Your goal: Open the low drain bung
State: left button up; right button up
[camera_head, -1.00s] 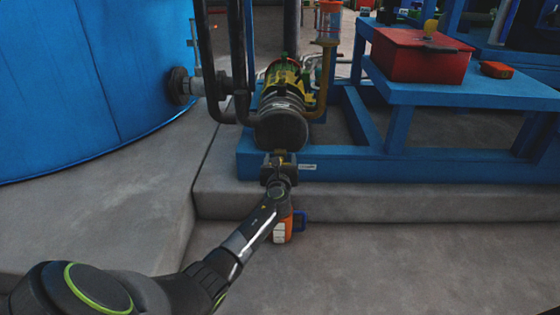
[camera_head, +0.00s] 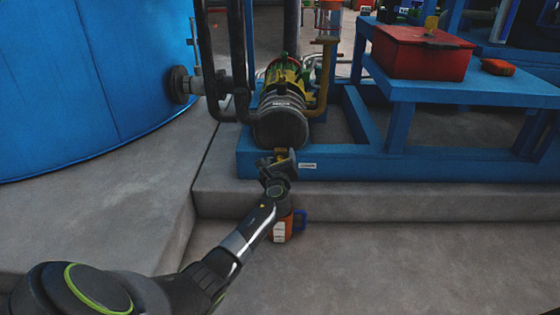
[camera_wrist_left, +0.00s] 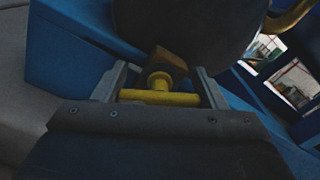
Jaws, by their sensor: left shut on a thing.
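The low drain bung shows in the left wrist view as a yellow T-handle (camera_wrist_left: 160,98) on a short stem, with a brass-brown block (camera_wrist_left: 168,60) behind it under a dark round housing (camera_wrist_left: 185,22). In the head view a small yellow part of the bung (camera_head: 281,153) shows just below the dark end of the cylindrical housing (camera_head: 281,122). My left gripper (camera_wrist_left: 160,88) has one finger at each end of the crossbar and is shut on it. In the head view my left gripper (camera_head: 278,161) is tilted at the bung. My right gripper is not in view.
A blue frame (camera_head: 345,164) stands on a concrete step behind the gripper. An orange container with a blue handle (camera_head: 283,227) is on the floor below my wrist. A blue tank (camera_head: 80,80) stands left, and a red box (camera_head: 421,55) sits on a blue bench at right.

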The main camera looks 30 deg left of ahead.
pick_arm(q)
jog(key=n+b, duration=0.1)
jog(key=n, duration=0.2)
jog(key=shift+f+n, duration=0.15)
jog(key=shift+n, duration=0.25)
jog(key=n+b, duration=0.1)
jog(key=n, duration=0.3)
jog(key=shift+a, duration=0.1)
jog(key=n+b, duration=0.1)
jog(key=n, duration=0.2)
jog(key=shift+f, duration=0.1)
jog(key=n, duration=0.3)
jog(key=shift+b, duration=0.3)
jog(key=n, duration=0.7)
jog(key=shift+f, duration=0.1)
jog(key=n, duration=0.6)
jog(key=shift+n, duration=0.3)
